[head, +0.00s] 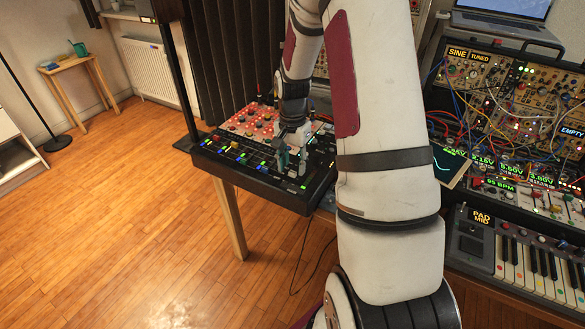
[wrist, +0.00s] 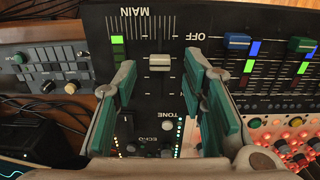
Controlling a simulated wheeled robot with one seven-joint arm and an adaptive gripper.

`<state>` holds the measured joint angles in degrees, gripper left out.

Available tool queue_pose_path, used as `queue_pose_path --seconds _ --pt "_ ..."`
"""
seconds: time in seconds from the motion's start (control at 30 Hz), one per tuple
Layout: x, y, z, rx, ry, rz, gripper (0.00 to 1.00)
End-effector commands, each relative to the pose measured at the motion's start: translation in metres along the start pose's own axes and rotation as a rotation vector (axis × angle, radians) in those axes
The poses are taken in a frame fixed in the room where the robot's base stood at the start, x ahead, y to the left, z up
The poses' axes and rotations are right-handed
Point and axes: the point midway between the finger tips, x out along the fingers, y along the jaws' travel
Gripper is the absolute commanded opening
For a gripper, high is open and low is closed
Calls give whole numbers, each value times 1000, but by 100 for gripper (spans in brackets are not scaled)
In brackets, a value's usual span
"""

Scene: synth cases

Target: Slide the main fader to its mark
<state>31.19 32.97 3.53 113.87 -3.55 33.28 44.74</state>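The mixer (head: 232,163) stands on a wooden-legged table. In the wrist view the main fader (wrist: 159,62) has a pale cap in a slot, with scale lines on both sides and the word MAIN beyond it. Green segments (wrist: 117,47) show left of the scale; I cannot tell if they are the mark. My gripper (head: 291,163) is over the mixer's right part. In the wrist view its green-padded fingers (wrist: 160,68) are open, one on each side of the cap, with gaps visible. I cannot tell whether they are low enough to straddle it. The main fader cannot be made out in the head view.
In the wrist view, channel faders with blue (wrist: 237,41) and green (wrist: 301,45) caps lie to the right. TONE and ECHO controls (wrist: 150,135) sit between the fingers. A patch-cable synth rack (head: 510,105) and keyboard (head: 525,265) stand right of my arm.

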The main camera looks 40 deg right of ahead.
Motion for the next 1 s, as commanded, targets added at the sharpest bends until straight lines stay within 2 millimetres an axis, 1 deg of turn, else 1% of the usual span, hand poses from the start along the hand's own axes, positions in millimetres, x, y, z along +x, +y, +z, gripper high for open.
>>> queue_pose_path --seconds 0.03,0.1,0.3,0.4,0.5,0.67,1.0 --pt "-11 -1 -1 0 5 -4 38" --pt "-26 -1 -1 1 5 -5 38" --pt "-66 -1 -1 0 5 -4 38" --pt "-81 -1 0 0 2 -3 38" --pt "-91 0 0 0 1 -2 38" --pt "-98 0 0 1 1 -2 38" --pt "-98 0 0 1 0 -1 38"
